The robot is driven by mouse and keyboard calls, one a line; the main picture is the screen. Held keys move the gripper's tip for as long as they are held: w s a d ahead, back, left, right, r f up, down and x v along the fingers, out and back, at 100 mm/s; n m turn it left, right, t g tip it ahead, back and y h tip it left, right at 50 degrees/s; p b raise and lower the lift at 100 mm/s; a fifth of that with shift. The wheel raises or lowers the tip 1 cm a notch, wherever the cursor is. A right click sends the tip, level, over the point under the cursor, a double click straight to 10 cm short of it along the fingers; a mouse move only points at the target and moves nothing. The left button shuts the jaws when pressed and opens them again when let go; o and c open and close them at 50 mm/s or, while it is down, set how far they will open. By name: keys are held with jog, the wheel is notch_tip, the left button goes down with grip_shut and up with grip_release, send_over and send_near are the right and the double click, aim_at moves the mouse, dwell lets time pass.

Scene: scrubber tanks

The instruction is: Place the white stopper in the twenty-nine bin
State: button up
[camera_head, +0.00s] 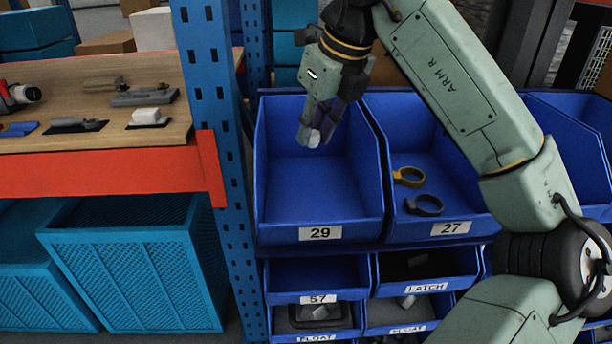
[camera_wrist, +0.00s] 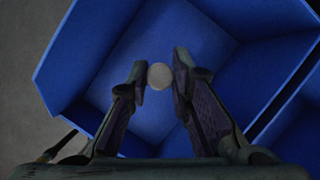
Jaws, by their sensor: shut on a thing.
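The white stopper (camera_head: 314,138) is a small pale piece at the tips of my gripper (camera_head: 318,128) in the head view. In the wrist view the stopper (camera_wrist: 160,76) shows as a round whitish disc between the two fingertips of my gripper (camera_wrist: 159,80). The fingers are shut on it. The blue bin labelled 29 (camera_head: 320,233) is empty inside. My gripper points down over its back part, and the bin's blue floor (camera_wrist: 150,125) lies below the stopper in the wrist view.
Bin 27 (camera_head: 450,228) on the right holds a yellow ring and a dark ring. A blue rack upright (camera_head: 222,120) stands left of bin 29. A wooden shelf (camera_head: 90,100) with tools lies further left. Smaller bins (camera_head: 318,270) sit below.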

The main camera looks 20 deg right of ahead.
send_over(308, 189)
jog(key=s, duration=0.1)
jog(key=f, duration=0.4)
jog(key=shift+s+d+f, duration=0.2)
jog(key=shift+d+f, duration=0.1)
jog(key=shift+f+p, duration=0.55)
jog(key=shift+f, duration=1.7)
jog(key=shift+f, duration=0.2)
jog(key=o, duration=0.8)
jog(key=shift+r, duration=0.1)
